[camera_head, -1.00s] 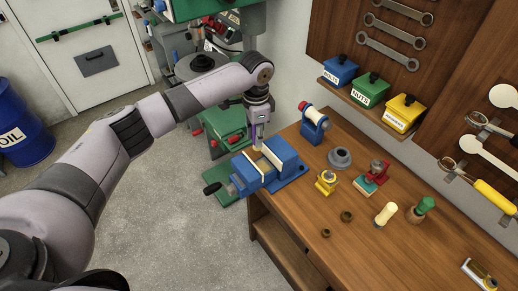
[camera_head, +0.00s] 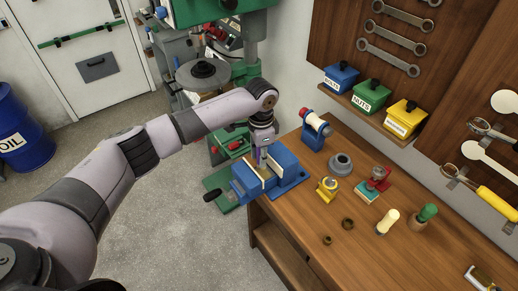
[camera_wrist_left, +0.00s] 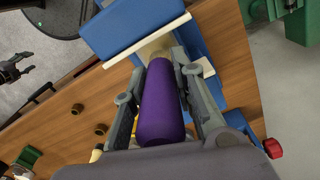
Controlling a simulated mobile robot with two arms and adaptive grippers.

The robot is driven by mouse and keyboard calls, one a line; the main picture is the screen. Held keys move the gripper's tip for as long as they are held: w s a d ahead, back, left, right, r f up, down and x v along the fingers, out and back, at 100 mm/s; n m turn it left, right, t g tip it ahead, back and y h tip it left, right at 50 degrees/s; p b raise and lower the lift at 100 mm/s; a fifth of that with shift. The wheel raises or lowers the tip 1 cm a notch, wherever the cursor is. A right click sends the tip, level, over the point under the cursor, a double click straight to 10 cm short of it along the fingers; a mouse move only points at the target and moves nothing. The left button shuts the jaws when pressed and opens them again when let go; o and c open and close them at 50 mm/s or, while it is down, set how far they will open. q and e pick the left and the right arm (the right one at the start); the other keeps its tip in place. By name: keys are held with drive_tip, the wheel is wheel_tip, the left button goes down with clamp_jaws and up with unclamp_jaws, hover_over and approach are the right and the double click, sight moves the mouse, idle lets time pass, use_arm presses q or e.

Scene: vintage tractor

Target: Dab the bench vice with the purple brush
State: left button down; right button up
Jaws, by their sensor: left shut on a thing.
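The blue bench vice (camera_head: 286,166) with pale jaw faces is on the near left corner of the wooden bench. My left gripper (camera_head: 262,148) is above it, pointing down, shut on the purple brush (camera_wrist_left: 162,105). The brush's handle lies between the fingers in the left wrist view, and its pale tip (camera_wrist_left: 154,46) reaches down at the gap between the jaws of the vice (camera_wrist_left: 130,25). Whether the tip touches the vice cannot be told. A dark gripper, apparently my right one (camera_wrist_left: 24,69), shows at the left of the wrist view with fingers apart, away from the vice.
The bench (camera_head: 340,245) also holds a blue-and-red clamp-like tool (camera_head: 314,130), a grey round part (camera_head: 341,164), a small yellow item (camera_head: 327,188) and a green-topped pot (camera_head: 424,214). Labelled bins (camera_head: 370,95) sit on the wall shelf. Green machinery stands behind.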

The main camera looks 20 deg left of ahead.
use_arm(q)
drive_tip(key=shift+d+f, duration=0.1)
drive_tip(key=shift+f, duration=0.15)
drive_tip(key=shift+s+f, duration=0.1)
drive_tip(key=shift+f, duration=0.75)
drive_tip(key=shift+f+b, duration=0.35)
drive_tip(key=shift+f, duration=0.3)
idle(0.4)
drive_tip(key=shift+s+d+r+p, duration=0.1)
drive_tip(key=shift+s+d+p, duration=0.25)
drive_tip(key=shift+p, duration=0.35)
drive_tip(key=shift+w+a, duration=0.1)
drive_tip(key=shift+w, duration=0.05)
drive_tip(key=shift+w+a, duration=0.55)
drive_tip(key=shift+a, duration=0.15)
